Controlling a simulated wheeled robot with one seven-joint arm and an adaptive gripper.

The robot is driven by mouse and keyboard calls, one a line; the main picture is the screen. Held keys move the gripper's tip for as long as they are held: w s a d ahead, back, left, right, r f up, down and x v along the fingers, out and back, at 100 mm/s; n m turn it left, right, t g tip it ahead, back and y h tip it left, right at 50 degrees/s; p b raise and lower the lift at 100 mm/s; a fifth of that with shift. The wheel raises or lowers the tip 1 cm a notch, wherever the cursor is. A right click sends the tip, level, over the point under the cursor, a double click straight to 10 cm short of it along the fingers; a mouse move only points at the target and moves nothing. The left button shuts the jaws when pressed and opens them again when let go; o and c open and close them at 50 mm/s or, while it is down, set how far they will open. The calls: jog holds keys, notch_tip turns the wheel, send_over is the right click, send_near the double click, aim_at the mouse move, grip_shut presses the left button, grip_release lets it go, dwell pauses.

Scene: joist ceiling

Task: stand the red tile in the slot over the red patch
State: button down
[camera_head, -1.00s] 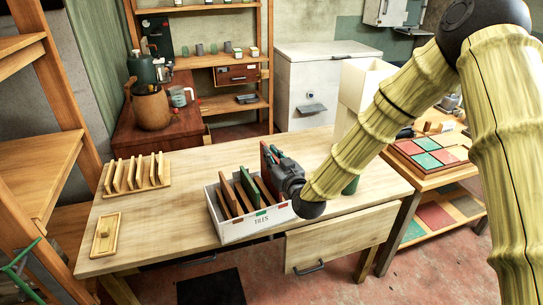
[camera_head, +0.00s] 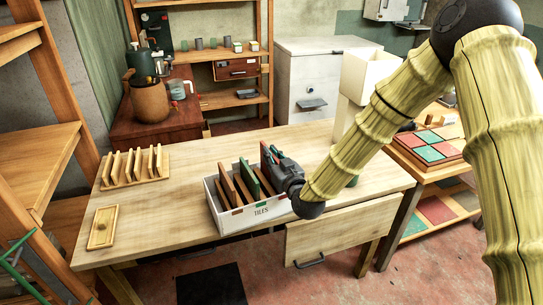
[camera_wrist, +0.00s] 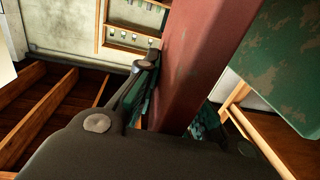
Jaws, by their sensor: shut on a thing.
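My gripper (camera_head: 274,160) is shut on the red tile (camera_head: 265,157) at the right end of the white tile box (camera_head: 236,222), which is marked TILES. The red tile stands nearly upright between the fingers, and its lower part is hidden by the gripper and other tiles. I cannot tell whether its lower edge is inside a slot. In the wrist view the red tile (camera_wrist: 197,60) rises from the jaws. Small coloured patches run along the box's front rim; the rightmost one, the red patch (camera_head: 284,197), is just below my gripper.
Brown tiles (camera_head: 229,190) and a green tile (camera_head: 249,180) stand in the box left of the gripper. A wooden rack (camera_head: 135,178) with several upright slats and a small wooden tray (camera_head: 103,227) are at the table's left. A white bin (camera_head: 367,75) stands behind the arm.

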jog(key=shift+f+b, duration=1.1)
jog(key=shift+f, duration=0.95)
jog(key=c, duration=1.4)
grip_release()
jog(key=shift+c, duration=0.2)
jog(key=v, duration=1.2)
